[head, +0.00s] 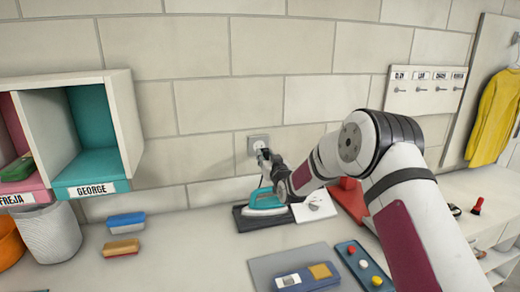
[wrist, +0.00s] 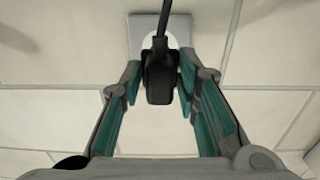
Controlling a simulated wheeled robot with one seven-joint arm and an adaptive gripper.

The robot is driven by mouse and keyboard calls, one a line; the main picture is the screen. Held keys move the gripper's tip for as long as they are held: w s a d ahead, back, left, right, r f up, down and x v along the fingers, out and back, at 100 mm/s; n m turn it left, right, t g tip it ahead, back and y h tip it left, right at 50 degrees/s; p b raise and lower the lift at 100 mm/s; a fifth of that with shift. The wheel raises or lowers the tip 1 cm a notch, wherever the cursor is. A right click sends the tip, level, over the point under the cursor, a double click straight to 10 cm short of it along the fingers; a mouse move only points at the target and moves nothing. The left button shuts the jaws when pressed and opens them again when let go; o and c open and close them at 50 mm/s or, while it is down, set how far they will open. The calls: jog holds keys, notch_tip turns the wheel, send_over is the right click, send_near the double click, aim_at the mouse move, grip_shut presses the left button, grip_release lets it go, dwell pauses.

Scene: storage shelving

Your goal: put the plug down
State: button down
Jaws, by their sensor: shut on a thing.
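The black plug (wrist: 160,82) with its cord sits between the fingertips of my gripper (wrist: 159,78) in the wrist view. My gripper is shut on it. Behind the plug is the wall socket (wrist: 133,35), a pale plate with a round face. In the head view my gripper (head: 264,158) is up against the wall at the socket (head: 252,146), above the counter (head: 180,252). I cannot tell whether the plug's pins are in the socket. A teal iron (head: 266,203) stands below my gripper on a dark pad (head: 245,222).
A white box with a dial (head: 316,207) and a red object (head: 348,198) stand right of the iron. A grey board (head: 268,264) and a button panel (head: 364,264) lie in front. Two brushes (head: 121,247) lie left. The counter between is clear.

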jog(key=s+d+f+m+h, duration=0.1)
jog(key=s+d+f+h, duration=0.1)
jog(key=s+d, duration=0.4)
jog(key=s+d+f+m+h, duration=0.1)
jog(key=s+d+f, duration=0.3)
jog(key=s+d, duration=0.3)
jog(key=s+d+f+m+h, duration=0.1)
jog(key=s+d, duration=0.5)
jog(key=s, duration=0.7)
notch_tip(320, 180, down, 3)
jog(key=shift+s+d+r+m+t+h, duration=0.15)
jog(key=shift+s+d+m+t+h, duration=0.2)
jog(key=shift+h, duration=0.45)
